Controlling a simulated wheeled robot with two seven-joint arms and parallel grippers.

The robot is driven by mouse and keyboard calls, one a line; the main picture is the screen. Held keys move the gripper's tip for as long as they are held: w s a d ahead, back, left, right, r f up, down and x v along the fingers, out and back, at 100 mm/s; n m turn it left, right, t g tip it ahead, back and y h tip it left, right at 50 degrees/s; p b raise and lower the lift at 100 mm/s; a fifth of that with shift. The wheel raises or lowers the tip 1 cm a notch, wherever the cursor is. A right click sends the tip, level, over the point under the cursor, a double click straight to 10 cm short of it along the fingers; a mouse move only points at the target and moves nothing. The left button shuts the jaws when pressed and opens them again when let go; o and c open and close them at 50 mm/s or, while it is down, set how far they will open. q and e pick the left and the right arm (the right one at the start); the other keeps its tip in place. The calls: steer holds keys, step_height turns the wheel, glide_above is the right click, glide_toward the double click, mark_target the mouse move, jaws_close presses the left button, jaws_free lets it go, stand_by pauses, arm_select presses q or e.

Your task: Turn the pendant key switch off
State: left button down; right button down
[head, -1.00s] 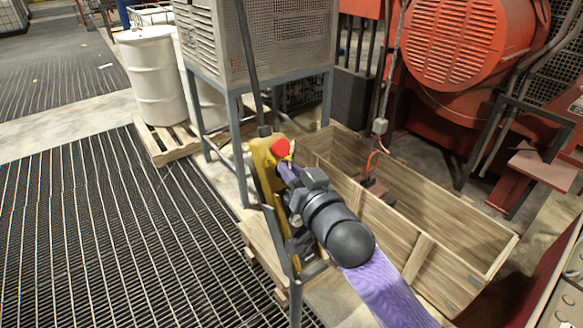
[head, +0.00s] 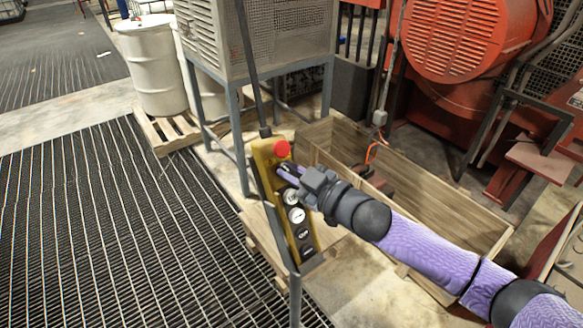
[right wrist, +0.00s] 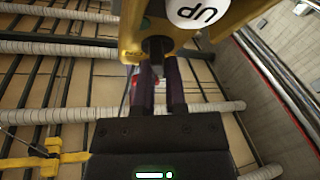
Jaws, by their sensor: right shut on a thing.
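The yellow pendant (head: 264,158) hangs upright in the head view, with a red mushroom button (head: 281,149) near its top and several white and dark buttons below. My right gripper (head: 284,172) reaches it from the right, just under the red button. In the right wrist view the gripper (right wrist: 157,72) is shut on the dark key (right wrist: 156,48) of the switch on the yellow pendant face (right wrist: 131,30). A white button marked UP (right wrist: 197,10) is beside it. The fingers hide the key in the head view, and its switch position cannot be read. My left gripper is out of view.
A long wooden crate (head: 440,200) stands behind and right of the pendant. A grey cabinet on a metal frame (head: 285,40) and a white drum (head: 155,70) on a pallet stand behind. Red machinery (head: 470,40) is at the upper right. Dark floor grating (head: 110,230) lies open at the left.

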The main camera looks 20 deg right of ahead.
steer(key=shift+n, duration=0.5)
steer(key=c, duration=0.7)
jaws_free()
steer(key=b+v, duration=0.1)
steer(key=v, duration=0.9)
steer(key=shift+w+d+r, duration=0.1)
